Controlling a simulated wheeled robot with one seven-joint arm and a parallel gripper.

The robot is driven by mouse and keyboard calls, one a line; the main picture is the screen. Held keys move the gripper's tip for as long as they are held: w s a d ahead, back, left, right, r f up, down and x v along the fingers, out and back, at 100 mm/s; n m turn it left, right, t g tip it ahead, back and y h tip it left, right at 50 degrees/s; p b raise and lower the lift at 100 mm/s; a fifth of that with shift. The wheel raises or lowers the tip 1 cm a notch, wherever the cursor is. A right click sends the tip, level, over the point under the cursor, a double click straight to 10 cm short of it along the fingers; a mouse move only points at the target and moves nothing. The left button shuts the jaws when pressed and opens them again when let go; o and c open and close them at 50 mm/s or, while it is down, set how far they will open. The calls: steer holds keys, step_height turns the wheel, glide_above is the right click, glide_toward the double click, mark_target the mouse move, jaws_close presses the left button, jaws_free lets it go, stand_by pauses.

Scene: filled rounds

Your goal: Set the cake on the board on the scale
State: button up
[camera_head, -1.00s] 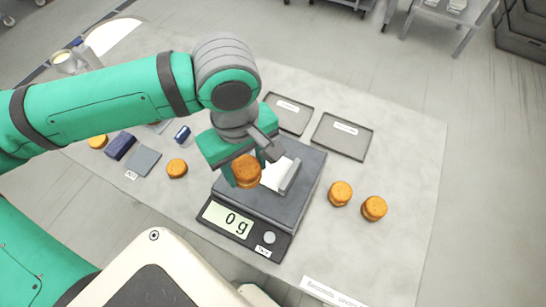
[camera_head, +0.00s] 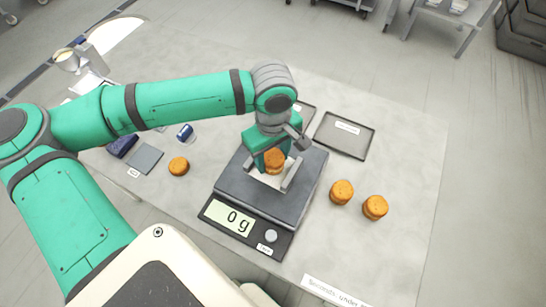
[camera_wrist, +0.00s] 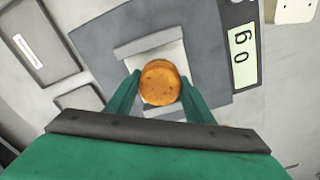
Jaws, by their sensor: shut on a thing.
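My gripper (camera_head: 272,165) is shut on an orange-brown round cake (camera_head: 274,160), which also shows between the green fingers in the wrist view (camera_wrist: 160,82). The cake is over the white board (camera_wrist: 159,54) on the dark scale (camera_head: 245,192). The board has raised grey bars along two opposite sides, and the cake is between them in the wrist view. I cannot tell whether the cake touches the board. The scale's display (camera_head: 230,216) reads 0 g.
Two cakes (camera_head: 341,192) (camera_head: 375,207) stand right of the scale, and another cake (camera_head: 178,166) lies to its left near a grey square (camera_head: 145,158). A dark tray (camera_head: 344,135) lies behind the scale, with a second tray partly hidden by my arm.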

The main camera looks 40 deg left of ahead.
mark_target(273, 156)
steer(key=shift+f, duration=0.25)
steer(key=shift+f, duration=0.15)
steer(key=o, duration=0.7)
step_height(273, 156, up, 12)
steer(key=shift+r, duration=0.2)
stand_by(0.5)
